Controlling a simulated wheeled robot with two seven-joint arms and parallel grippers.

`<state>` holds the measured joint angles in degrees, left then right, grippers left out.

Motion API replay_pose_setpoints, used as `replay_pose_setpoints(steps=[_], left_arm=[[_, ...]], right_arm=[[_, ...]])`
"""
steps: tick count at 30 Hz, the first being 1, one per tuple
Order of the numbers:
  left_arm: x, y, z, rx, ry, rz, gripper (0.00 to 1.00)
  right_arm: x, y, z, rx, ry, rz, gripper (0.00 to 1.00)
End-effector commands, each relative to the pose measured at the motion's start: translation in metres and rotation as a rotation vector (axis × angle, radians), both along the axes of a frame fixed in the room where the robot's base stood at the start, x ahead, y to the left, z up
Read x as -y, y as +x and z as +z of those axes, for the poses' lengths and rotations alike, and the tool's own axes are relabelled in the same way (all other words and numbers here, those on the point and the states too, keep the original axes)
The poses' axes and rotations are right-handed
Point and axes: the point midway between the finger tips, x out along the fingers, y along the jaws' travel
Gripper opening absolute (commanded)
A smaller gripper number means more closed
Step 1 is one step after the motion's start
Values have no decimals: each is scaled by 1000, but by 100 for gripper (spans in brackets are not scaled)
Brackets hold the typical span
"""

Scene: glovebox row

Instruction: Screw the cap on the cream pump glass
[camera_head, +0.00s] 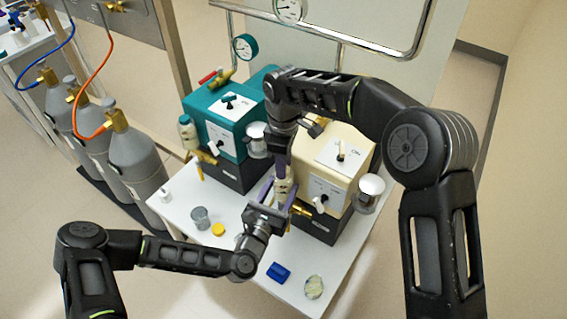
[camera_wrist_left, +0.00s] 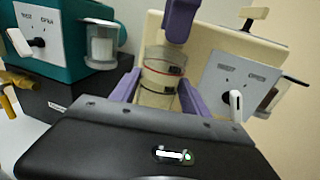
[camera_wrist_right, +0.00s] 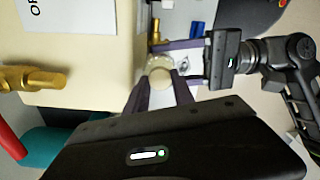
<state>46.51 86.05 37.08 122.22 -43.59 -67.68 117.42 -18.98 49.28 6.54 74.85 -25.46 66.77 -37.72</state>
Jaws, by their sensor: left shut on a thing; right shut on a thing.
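The cream pump (camera_head: 336,188) stands on the white table, right of the teal pump. A clear glass (camera_wrist_left: 160,82) with thin dark and reddish bands stands upright between the purple fingers of my left gripper (camera_head: 270,204), which is shut on it in front of the pump. My right gripper (camera_head: 286,150) reaches down from above. It is shut on a pale round cap (camera_wrist_right: 158,72), seen between its fingers in the right wrist view. One right finger hangs just above the glass in the left wrist view. I cannot tell whether cap and glass touch.
The teal pump (camera_head: 225,130) stands close on the left. On the table lie a grey glass (camera_head: 200,216), a yellow cap (camera_head: 218,229), a blue block (camera_head: 278,272) and a round clear dish (camera_head: 314,287). Gas cylinders (camera_head: 135,155) stand at left.

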Motion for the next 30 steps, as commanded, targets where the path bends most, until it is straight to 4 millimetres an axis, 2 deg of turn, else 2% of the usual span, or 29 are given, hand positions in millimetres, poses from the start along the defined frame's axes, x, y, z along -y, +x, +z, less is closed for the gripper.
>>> replay_pose_setpoints(steps=[6, 9, 14, 15, 21, 24, 30], left_arm=[[0, 0, 0, -1, 0, 0, 0], [0, 0, 0, -1, 0, 0, 0], [0, 0, 0, -1, 0, 0, 0], [0, 0, 0, -1, 0, 0, 0], [0, 0, 0, 0, 0, 0, 0], [0, 0, 0, 0, 0, 0, 0], [0, 0, 0, 0, 0, 0, 0]], right_arm=[[0, 0, 0, 3, -1, -622, 0], [0, 0, 0, 3, -1, -845, 0], [0, 0, 0, 1, 0, -861, 0], [0, 0, 0, 1, 0, -861, 32], [0, 0, -1, 1, 0, -859, 48], [1, 0, -1, 1, -1, -859, 55], [2, 1, -1, 3, -1, -860, 55]])
